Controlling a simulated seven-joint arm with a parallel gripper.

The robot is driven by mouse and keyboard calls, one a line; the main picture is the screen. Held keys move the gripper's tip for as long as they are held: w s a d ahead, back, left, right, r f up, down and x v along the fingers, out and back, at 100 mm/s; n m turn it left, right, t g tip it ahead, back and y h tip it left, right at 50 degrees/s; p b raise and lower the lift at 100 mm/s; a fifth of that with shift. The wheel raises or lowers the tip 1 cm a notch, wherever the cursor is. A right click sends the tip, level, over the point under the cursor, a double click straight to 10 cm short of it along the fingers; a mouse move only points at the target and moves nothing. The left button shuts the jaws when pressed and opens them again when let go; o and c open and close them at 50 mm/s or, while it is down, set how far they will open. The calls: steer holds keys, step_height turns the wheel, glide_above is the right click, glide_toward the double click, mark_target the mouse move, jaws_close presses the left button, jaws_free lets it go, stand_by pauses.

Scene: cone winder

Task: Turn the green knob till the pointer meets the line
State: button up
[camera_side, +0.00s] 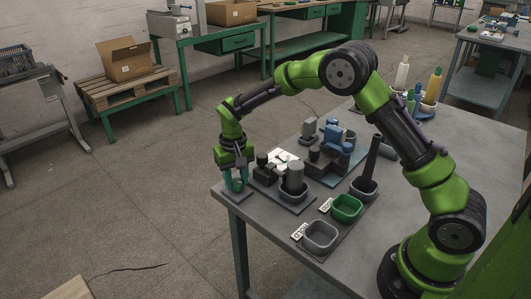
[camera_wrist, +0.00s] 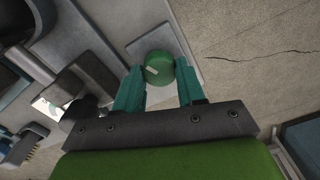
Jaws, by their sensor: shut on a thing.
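The green knob (camera_wrist: 158,68) sits between my gripper's two teal fingers in the wrist view, with a pale pointer mark on its top. In the side view the green knob (camera_side: 237,185) is at the table's left corner, low between the fingertips. My gripper (camera_side: 234,180) points down over it and is shut on the knob; it also shows in the wrist view (camera_wrist: 160,82). A grey plate (camera_wrist: 176,38) lies under the knob. I cannot make out the line for the pointer in either view.
The winder with a grey cone (camera_side: 295,174) stands right of my gripper. A green bin (camera_side: 346,208) and a grey bin (camera_side: 320,236) sit near the table's front edge. Bottles (camera_side: 402,73) stand at the back. The floor lies open beyond the left edge.

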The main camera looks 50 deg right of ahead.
mark_target(236, 180)
steer(key=shift+r+n, duration=0.1)
steer(key=shift+n, duration=0.3)
steer(key=o, duration=1)
steer(key=shift+o, duration=0.2)
step_height(236, 180, up, 17)
steer(key=s+d+r+t+y, duration=0.1)
steer(key=s+r+t, duration=0.1)
steer(key=s, duration=1.1)
steer(key=s+d+r+m+t+y, duration=0.1)
steer(key=s+t, duration=0.4)
steer(key=s, duration=0.8)
steer(key=shift+r, duration=0.7)
